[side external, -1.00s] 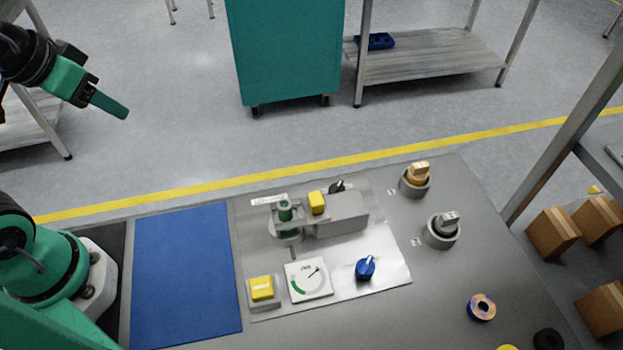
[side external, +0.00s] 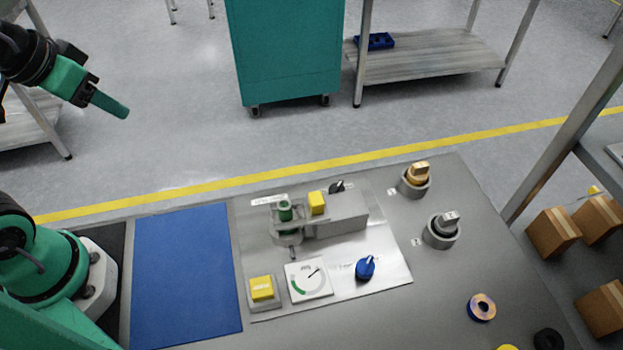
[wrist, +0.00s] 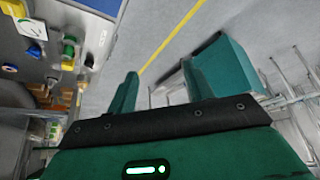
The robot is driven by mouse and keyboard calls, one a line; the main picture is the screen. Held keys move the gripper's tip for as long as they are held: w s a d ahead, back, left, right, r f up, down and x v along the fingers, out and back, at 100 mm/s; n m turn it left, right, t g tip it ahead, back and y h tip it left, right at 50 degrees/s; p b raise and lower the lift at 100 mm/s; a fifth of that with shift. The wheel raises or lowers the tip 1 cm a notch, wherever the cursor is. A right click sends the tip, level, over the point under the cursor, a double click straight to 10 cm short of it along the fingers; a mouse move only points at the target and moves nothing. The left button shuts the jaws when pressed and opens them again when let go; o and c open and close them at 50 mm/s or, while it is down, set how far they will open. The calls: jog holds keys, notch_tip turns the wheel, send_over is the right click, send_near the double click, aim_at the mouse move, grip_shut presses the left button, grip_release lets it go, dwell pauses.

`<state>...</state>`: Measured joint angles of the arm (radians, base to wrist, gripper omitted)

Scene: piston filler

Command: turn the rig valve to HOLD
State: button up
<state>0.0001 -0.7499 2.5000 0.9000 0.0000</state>
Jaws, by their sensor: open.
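A blue pointer knob (side external: 365,268) stands at the right front of the silver rig plate (side external: 385,285), beside a small printed mark too small to read. A small black knob (side external: 337,187) sits at the back of the rig, by the grey block. I cannot tell from lettering which knob is the valve. My gripper (side external: 110,103) is high at the upper left, far from the rig, open and empty. In the wrist view my gripper (wrist: 160,88) shows two green fingers apart, and the blue knob (wrist: 34,51) is at the upper left.
The plate also carries a white dial gauge (side external: 308,280), a yellow button (side external: 262,288), a yellow block (side external: 317,203) and a green-topped fitting (side external: 285,211). Two round holders with an orange knob (side external: 418,173) and a grey knob (side external: 446,224) stand right. The blue mat (side external: 187,280) is clear.

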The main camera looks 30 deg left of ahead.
jog(key=w+d+f+m+g+h, duration=0.1)
jog(key=w+d+m+g, duration=0.1)
jog(key=w+d+m, duration=0.65)
jog(key=w+d+m+g, duration=0.1)
jog(key=w+d+m, duration=0.4)
jog(key=d, duration=0.6)
jog(key=s+d+f+m+g, duration=0.1)
jog(key=d+f+m, duration=0.3)
jog(key=d, duration=0.3)
jog(key=s+d+f+m, duration=0.2)
jog(key=d+f+m, duration=0.3)
jog(key=d, duration=0.3)
jog(key=s+d+f+m+g+y, duration=0.1)
jog(key=d+f+m, duration=0.3)
jog(key=d, duration=0.4)
jog(key=shift+s+d+f+g, duration=0.1)
jog(key=shift+s+f+g, duration=0.05)
jog(key=shift+f, duration=0.2)
jog(key=shift+s+d+f+g, duration=0.1)
jog(key=shift+f+g, duration=0.05)
jog(key=shift+f, duration=0.2)
jog(key=shift+s+d+f+m, duration=0.15)
jog(key=shift+m, duration=0.1)
jog(key=shift+f, duration=0.1)
